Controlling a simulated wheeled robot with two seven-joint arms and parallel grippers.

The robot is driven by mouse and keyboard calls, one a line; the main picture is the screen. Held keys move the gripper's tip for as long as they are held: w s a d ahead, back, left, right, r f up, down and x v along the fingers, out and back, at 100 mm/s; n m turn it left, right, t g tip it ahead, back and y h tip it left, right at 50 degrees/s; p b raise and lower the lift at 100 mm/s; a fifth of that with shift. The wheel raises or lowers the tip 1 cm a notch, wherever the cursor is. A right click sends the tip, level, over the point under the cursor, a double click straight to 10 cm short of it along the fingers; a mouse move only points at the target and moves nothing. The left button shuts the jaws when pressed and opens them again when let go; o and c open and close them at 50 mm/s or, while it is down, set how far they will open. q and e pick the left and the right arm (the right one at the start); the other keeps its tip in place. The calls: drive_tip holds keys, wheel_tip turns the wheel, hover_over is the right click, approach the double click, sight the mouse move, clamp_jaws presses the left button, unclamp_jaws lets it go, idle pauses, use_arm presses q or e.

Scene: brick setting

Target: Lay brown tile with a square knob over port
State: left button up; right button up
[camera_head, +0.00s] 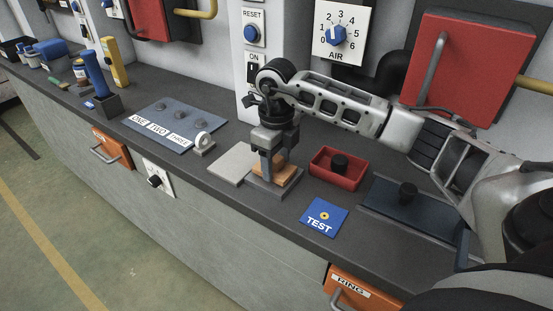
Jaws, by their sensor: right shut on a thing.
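My right gripper (273,169) points down and is shut on the knob of the brown tile (290,177). The fingers hide the knob and part of the tile. The tile is at a grey block (263,187) on the dark counter, over it or resting on it; I cannot tell if there is a small gap. No port opening shows; the tile and fingers cover the top of the block. My left gripper is not in view.
A pale flat plate (233,162) lies just left of the block. A red tray (336,171) with a black knob stands to its right, and a blue TEST plate (324,216) lies in front.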

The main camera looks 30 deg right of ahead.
sight(276, 158)
drive_tip(key=shift+f, duration=0.35)
drive_tip(key=o, duration=1.1)
drive_tip(key=shift+r, duration=0.1)
drive_tip(key=shift+r, duration=0.1)
wheel_tip(276, 158, up, 13)
drive_tip(key=shift+f, duration=0.1)
